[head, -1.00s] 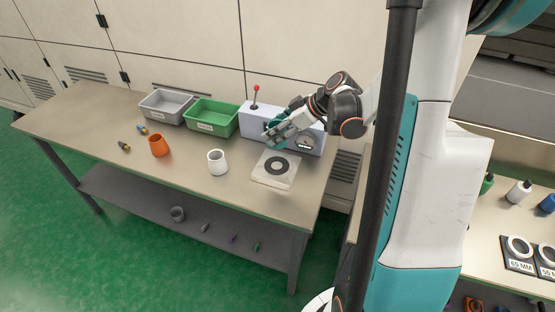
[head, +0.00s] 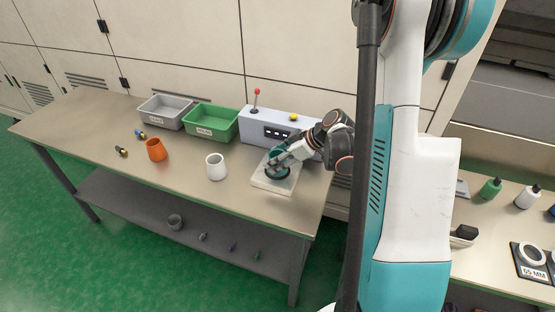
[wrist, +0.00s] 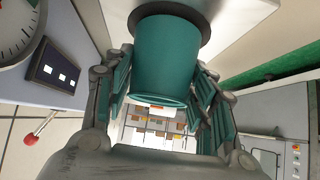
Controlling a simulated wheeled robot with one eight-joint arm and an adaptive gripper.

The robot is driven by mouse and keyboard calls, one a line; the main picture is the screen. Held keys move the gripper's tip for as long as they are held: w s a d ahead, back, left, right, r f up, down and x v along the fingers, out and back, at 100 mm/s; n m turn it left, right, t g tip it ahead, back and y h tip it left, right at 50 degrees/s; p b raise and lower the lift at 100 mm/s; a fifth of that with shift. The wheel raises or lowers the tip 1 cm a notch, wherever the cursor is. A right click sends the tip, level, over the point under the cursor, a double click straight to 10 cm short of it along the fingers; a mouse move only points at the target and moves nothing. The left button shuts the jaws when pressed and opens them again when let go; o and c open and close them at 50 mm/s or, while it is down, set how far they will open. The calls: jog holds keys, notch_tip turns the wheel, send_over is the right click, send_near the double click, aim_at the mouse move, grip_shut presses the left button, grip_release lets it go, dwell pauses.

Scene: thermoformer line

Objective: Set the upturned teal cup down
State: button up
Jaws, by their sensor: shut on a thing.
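The teal cup (wrist: 167,55) is between the two fingers of my gripper (wrist: 165,78) in the wrist view. My gripper is shut on its sides. The cup's far end is at the dark ring (wrist: 205,25) of the white plate. In the head view my gripper (head: 281,163) is low over the white plate (head: 263,184), and the cup (head: 277,173) is partly hidden by the fingers. The cup looks upright on its axis, over the ring. I cannot tell whether it touches the plate.
The grey-blue gauge box (head: 262,125) with a red-knobbed lever (head: 256,98) stands just behind the plate. A white cup (head: 216,167) and an orange cup (head: 156,150) stand to the left. A green bin (head: 211,123) and a grey bin (head: 166,111) are behind them.

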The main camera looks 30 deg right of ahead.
jog(key=shift+f, duration=0.2)
jog(key=o, duration=0.9)
jog(key=shift+c, duration=0.2)
jog(key=shift+r, duration=0.1)
jog(key=shift+r, duration=0.15)
jog(key=p+v, duration=0.3)
jog(key=v, duration=0.9)
jog(key=shift+p, duration=0.35)
